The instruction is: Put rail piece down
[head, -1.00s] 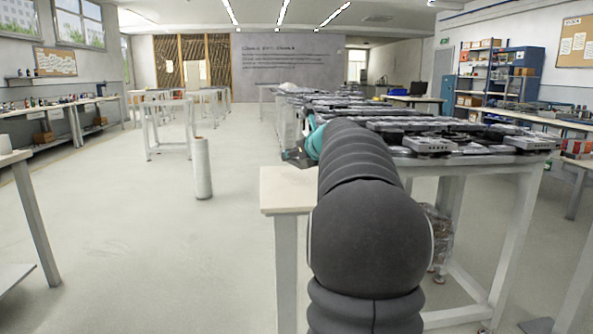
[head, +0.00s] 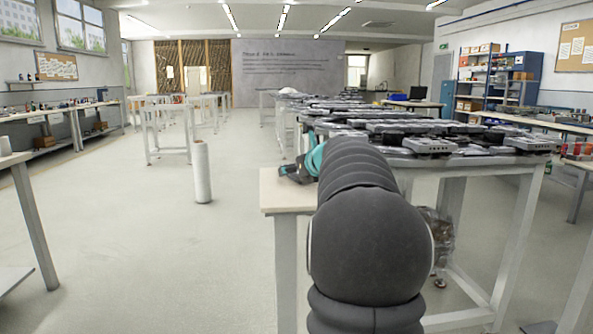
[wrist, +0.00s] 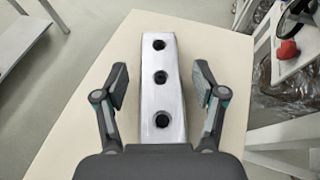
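The rail piece (wrist: 160,83) is a silvery bar with three dark round holes. In the wrist view it lies over the pale tabletop (wrist: 110,65), lengthwise between my fingers. My gripper (wrist: 162,85) is open, with a finger on each side and a visible gap between each finger and the bar. The near end of the rail piece is hidden by my gripper body. In the head view my arm hides the rail piece, and part of my gripper (head: 300,172) shows above the small pale table (head: 285,196).
A long table (head: 470,163) crowded with grey track parts stands right beside the small table. A white cylinder (head: 201,172) stands on the floor to the left. The floor around it is clear. A bagged item (wrist: 285,72) shows at the right of the wrist view.

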